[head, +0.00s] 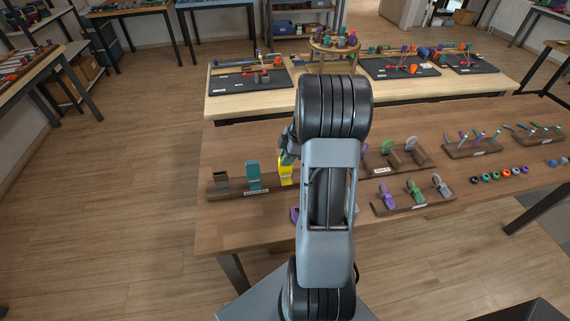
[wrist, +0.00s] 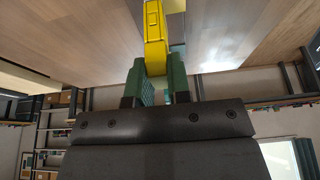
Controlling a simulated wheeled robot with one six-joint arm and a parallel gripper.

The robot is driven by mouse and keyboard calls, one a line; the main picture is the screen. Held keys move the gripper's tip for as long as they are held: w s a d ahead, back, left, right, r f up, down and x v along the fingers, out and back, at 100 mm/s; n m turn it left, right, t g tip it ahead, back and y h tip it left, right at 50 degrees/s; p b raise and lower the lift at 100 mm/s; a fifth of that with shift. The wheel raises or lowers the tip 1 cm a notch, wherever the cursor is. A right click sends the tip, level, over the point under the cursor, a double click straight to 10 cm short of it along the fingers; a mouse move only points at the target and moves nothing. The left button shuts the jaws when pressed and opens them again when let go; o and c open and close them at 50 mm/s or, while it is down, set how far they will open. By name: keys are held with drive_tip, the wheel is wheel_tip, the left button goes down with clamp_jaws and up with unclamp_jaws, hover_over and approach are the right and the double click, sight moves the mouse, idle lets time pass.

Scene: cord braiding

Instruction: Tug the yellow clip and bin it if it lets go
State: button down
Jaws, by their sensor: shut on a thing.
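The yellow clip (head: 285,173) is at the right end of a wooden rack (head: 225,193), in line with a teal clip (head: 253,174) in the head view. My gripper (head: 288,150) is at the top of the yellow clip, partly hidden by my arm. In the wrist view the green fingers (wrist: 158,82) are shut on the end of the yellow clip (wrist: 155,40). I cannot tell whether the clip's lower end is still held by the rack. No bin can be made out.
A purple thing (head: 295,214) shows partly behind my arm. Right of my arm, a rack (head: 412,204) holds purple, green and grey clips. The table's front left is clear.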

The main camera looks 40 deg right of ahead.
idle(0.4)
drive_tip(key=c, duration=0.7)
unclamp_jaws()
drive_tip(key=shift+f, duration=0.1)
drive_tip(key=shift+o, duration=0.2)
drive_tip(key=w+p+v, duration=0.1)
drive_tip(key=p+v, duration=0.1)
drive_tip(key=v, duration=0.4)
drive_tip(key=shift+s+p, duration=0.4)
drive_tip(key=shift+s, duration=0.1)
